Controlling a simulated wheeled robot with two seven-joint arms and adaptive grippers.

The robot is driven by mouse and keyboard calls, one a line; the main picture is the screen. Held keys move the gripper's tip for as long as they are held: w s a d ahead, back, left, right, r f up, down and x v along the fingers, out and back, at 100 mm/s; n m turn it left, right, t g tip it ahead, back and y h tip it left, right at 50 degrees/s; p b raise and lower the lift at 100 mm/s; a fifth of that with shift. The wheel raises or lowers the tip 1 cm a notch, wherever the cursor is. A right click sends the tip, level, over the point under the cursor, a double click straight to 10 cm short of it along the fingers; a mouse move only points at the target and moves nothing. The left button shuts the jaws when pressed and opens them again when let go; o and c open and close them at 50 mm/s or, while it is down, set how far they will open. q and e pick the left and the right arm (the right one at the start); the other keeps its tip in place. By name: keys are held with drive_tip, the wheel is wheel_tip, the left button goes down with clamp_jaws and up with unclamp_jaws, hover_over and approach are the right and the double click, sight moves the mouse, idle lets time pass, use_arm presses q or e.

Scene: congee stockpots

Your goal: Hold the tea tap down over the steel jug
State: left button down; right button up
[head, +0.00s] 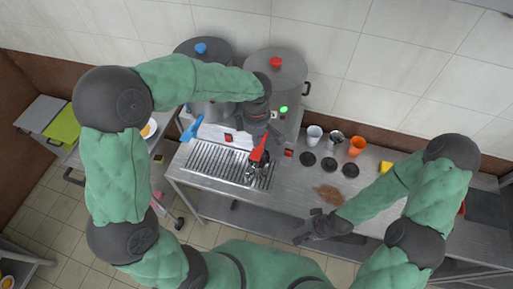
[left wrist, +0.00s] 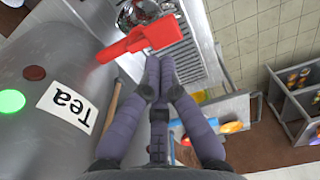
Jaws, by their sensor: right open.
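The red tea tap lever (head: 259,150) sticks out over the drip grate from the red-knobbed stockpot (head: 275,72); it also shows in the left wrist view (left wrist: 140,38). The steel jug (head: 259,171) stands on the grate beneath the lever and is partly hidden by it; its shiny top shows in the left wrist view (left wrist: 140,12). My left gripper (left wrist: 160,62) has its fingertips together, right beside the red lever, with nothing between them. I cannot tell whether they touch it. My right gripper (head: 303,233) is open and empty at the counter's front edge.
A blue tap lever (head: 191,128) belongs to the blue-knobbed pot (head: 203,52) on the left. White (head: 314,135) and orange (head: 357,145) cups and several black discs stand right of the grate. A brown patch (head: 329,194) lies on the counter. A "Tea" label (left wrist: 69,104) marks the pot.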

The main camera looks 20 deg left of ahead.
sight(256, 156)
use_arm(q)
wheel_tip(256, 156, down, 6)
drive_tip(key=shift+r, duration=0.1)
idle(0.5)
drive_tip(key=f+t+b, duration=0.1)
drive_tip(key=b, duration=0.6)
drive_tip(key=s+f+t+b, duration=0.1)
drive_tip(key=t+b, duration=0.1)
drive_tip(key=b, duration=0.5)
drive_tip(key=f+t+b, duration=0.1)
drive_tip(key=t+b, duration=0.1)
drive_tip(key=b, duration=0.5)
drive_tip(key=shift+s, duration=0.2)
drive_tip(key=shift+r, duration=0.15)
idle(4.7)
